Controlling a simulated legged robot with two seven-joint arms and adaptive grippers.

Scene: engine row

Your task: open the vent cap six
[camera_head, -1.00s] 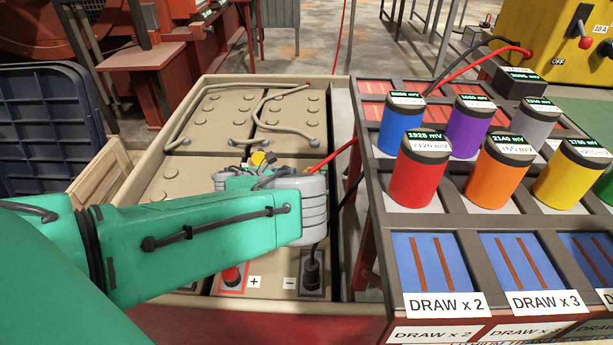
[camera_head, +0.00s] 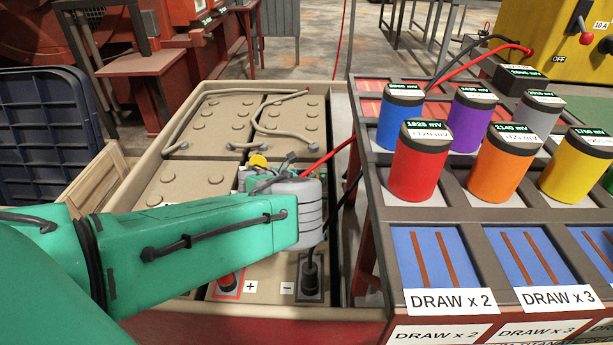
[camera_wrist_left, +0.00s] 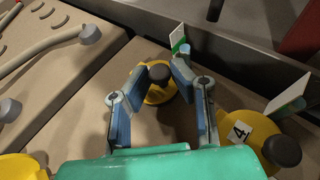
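In the left wrist view a yellow vent cap (camera_wrist_left: 157,97) with a dark round knob (camera_wrist_left: 159,75) sits between the fingertips of my left gripper (camera_wrist_left: 161,73). Its number is hidden, so I cannot tell from a label that it is cap six. The fingers are apart, with tips close on either side of the knob; contact is not clear. In the head view my left gripper (camera_head: 268,178) is over the tan battery block (camera_head: 185,180), and its fingers are mostly hidden. My right gripper is out of view.
A yellow cap marked 4 (camera_wrist_left: 250,142) is at lower right in the wrist view, and another yellow cap (camera_wrist_left: 20,167) at lower left. Small upright tags (camera_wrist_left: 178,38) stand near the caps. A rack (camera_head: 455,213) of coloured cylinders stands right of the battery.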

